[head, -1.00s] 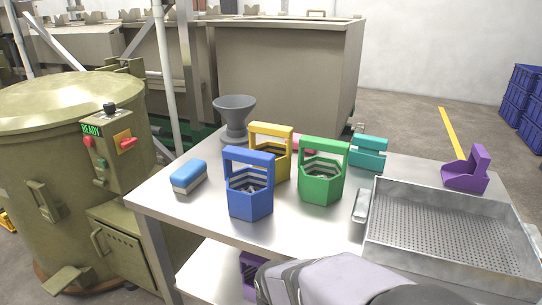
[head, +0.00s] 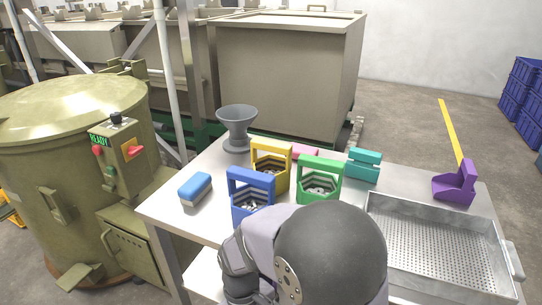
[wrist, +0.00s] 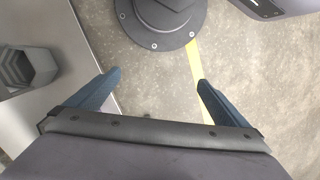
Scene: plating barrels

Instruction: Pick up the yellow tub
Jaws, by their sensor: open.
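The yellow tub (head: 271,147), with a tall handle, stands upright on the metal table behind the blue tub (head: 250,178) and left of the green tub (head: 320,164). The blue tub hides part of its lower body. Small grey pieces show inside the tubs. My gripper (wrist: 156,82) is open and empty in the wrist view, its two dark blue fingers wide apart above the floor. In the head view my arm covers the front of the table, and the fingers do not show. The yellow tub is not in the wrist view.
A blue-and-white sponge (head: 195,188), a grey funnel (head: 237,120), a teal holder (head: 363,165) and a purple scoop (head: 455,185) surround the tubs. A perforated metal tray (head: 440,240) fills the right side. A grey hexagonal object (wrist: 28,68) shows in the wrist view.

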